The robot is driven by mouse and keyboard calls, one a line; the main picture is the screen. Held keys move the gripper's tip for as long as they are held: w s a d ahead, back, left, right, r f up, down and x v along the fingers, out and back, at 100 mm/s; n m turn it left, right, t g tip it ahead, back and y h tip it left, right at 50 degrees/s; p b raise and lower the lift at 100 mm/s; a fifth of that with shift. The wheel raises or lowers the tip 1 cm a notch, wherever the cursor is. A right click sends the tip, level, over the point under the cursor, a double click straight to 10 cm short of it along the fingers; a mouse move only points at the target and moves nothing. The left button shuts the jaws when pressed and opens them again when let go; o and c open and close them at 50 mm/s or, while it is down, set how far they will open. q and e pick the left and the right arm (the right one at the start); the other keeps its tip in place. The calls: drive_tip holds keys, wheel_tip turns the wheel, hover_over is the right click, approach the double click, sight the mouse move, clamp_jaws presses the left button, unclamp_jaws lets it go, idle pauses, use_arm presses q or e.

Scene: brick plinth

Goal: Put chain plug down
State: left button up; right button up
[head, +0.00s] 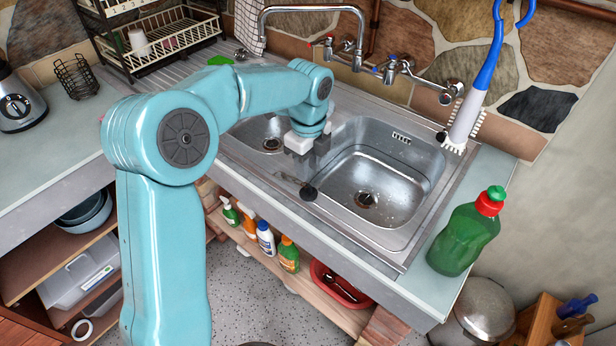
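The chain plug (308,192) is a small dark disc on the steel sink's front ledge, by the near left corner of the large basin. A thin line, seemingly its chain, runs left from it. My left gripper (306,153) is over the divider between the two basins, above and behind the plug in the picture. A visible gap separates the fingertips from the disc. The fingers are small and partly hidden by the wrist, so I cannot tell their opening. My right gripper is not in view.
The large basin (345,180) is empty, with a drain in its floor. Taps (360,62) stand behind it. A blue and white brush (475,95) is at the right. A green bottle (465,235) stands on the right counter. A dish rack (165,35) is at back left.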

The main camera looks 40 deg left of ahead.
sight(308, 185)
use_arm(q)
wheel_tip(308, 185, up, 7)
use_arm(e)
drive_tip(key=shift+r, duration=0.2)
use_arm(q)
drive_tip(key=shift+f, duration=0.1)
idle(0.5)
